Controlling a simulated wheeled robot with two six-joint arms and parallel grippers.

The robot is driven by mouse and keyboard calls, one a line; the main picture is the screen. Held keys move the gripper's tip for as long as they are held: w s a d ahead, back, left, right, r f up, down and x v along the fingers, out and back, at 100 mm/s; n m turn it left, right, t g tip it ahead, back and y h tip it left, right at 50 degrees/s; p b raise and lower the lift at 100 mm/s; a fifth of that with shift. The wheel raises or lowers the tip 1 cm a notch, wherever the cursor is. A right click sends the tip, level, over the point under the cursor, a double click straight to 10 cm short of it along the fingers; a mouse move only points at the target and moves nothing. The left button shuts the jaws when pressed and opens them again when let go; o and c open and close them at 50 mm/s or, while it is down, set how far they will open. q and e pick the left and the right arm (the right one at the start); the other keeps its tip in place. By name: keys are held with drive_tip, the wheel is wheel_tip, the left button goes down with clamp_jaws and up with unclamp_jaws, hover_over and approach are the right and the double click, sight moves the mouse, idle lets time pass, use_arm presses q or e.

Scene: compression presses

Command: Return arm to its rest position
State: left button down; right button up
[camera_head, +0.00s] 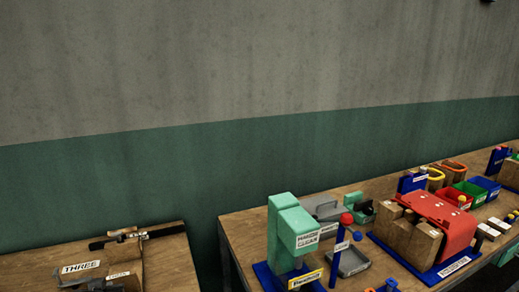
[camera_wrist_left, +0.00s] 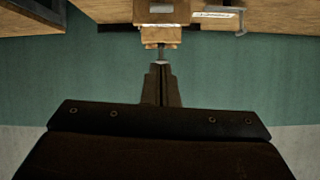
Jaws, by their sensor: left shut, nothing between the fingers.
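My left gripper (camera_wrist_left: 161,75) shows in the left wrist view, its two dark fingers together with nothing between them. The fingertips point toward a wooden block with a white label (camera_wrist_left: 160,32) at the top of that view; I cannot tell whether they touch it. In the head view, dark grey parts at the bottom left, below the THREE label (camera_head: 80,267), are too small and cut off to tell clearly. My right gripper is not in view.
The left wooden table (camera_head: 165,245) carries the THREE station with a dark bar (camera_head: 115,240). A gap separates it from the right table (camera_head: 240,228), which holds a green press (camera_head: 290,235), a red-covered wooden press (camera_head: 440,220) and coloured bins (camera_head: 485,187). A wall stands behind.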

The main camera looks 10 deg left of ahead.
use_arm(q)
drive_tip(key=s+d+f+m+g+h, duration=0.15)
drive_tip(key=s+d+f, duration=0.3)
drive_tip(key=s, duration=0.55)
drive_tip(key=s+d+f+m+g+h, duration=0.1)
drive_tip(key=s+d+f+g, duration=0.3)
drive_tip(key=s, duration=0.6)
drive_tip(key=s+d+f+m+g+h, duration=0.1)
drive_tip(key=s+d+f+m+h, duration=0.15)
drive_tip(key=s+d, duration=0.6)
drive_tip(key=s+a+f+n+g+b, duration=0.1)
drive_tip(key=a+f, duration=0.1)
drive_tip(key=f, duration=1.2)
drive_tip(key=s+a+f+g+b, duration=0.1)
drive_tip(key=a+f, duration=0.2)
drive_tip(key=f, duration=1)
drive_tip(key=s+d+f+b, duration=0.1)
drive_tip(key=s+f, duration=1.3)
drive_tip(key=f, duration=0.3)
drive_tip(key=shift+s+d+g, duration=0.3)
drive_tip(key=shift+s+g, duration=0.05)
drive_tip(key=shift+s, duration=0.05)
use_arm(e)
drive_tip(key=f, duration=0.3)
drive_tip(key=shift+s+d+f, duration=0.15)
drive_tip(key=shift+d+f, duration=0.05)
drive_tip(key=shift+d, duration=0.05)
